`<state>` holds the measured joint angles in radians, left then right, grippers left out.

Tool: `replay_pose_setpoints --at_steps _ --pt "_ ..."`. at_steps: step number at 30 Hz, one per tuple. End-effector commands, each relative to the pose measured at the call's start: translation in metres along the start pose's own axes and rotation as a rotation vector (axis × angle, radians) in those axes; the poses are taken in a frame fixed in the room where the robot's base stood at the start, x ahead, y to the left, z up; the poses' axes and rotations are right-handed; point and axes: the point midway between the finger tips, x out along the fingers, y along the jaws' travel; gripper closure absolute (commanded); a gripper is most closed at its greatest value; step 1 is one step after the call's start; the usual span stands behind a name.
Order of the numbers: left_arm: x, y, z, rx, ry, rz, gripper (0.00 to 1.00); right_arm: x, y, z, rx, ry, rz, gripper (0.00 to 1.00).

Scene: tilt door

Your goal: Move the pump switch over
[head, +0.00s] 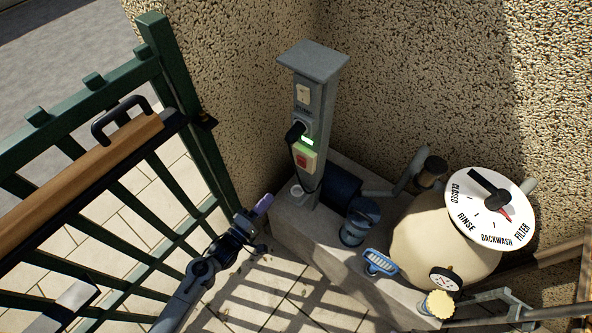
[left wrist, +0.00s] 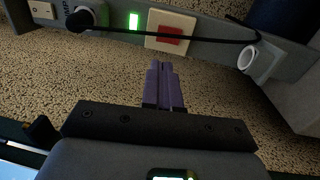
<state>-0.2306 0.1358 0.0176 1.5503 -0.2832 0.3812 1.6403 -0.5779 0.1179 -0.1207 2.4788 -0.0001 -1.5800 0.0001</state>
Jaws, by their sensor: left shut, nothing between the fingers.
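A grey post (head: 325,62) stands on the concrete plinth against the wall. High on its face is a cream rocker switch (head: 303,95) with lettering below it; this switch also shows at the top left of the left wrist view (left wrist: 40,9), marked "O". Lower down are a black plug in a socket, a lit green light (head: 307,141) and a cream box with a red button (head: 302,161). My left gripper (head: 264,203) is shut and empty, left of and below the post, apart from it. Its purple fingertips (left wrist: 160,66) point toward the red button's box. My right gripper is not in view.
A green gate (head: 185,85) with a wooden rail (head: 95,170) stands at left. A black cable hangs from the plug. Paving lies clear below.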

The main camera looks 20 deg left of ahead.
Motion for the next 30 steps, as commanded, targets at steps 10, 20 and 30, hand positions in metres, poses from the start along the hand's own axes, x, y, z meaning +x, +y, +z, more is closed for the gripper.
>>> replay_pose_setpoints --at_steps 10,20,30 --pt "0.008 -0.01 -0.003 0.008 -0.001 0.02 1.0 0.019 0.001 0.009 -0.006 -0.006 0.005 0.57" --pt "0.008 -0.009 -0.003 0.007 -0.001 0.02 1.0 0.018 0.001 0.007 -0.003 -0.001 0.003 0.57" --pt "0.038 -0.009 -0.003 0.008 0.0 0.022 1.0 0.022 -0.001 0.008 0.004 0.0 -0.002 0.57"
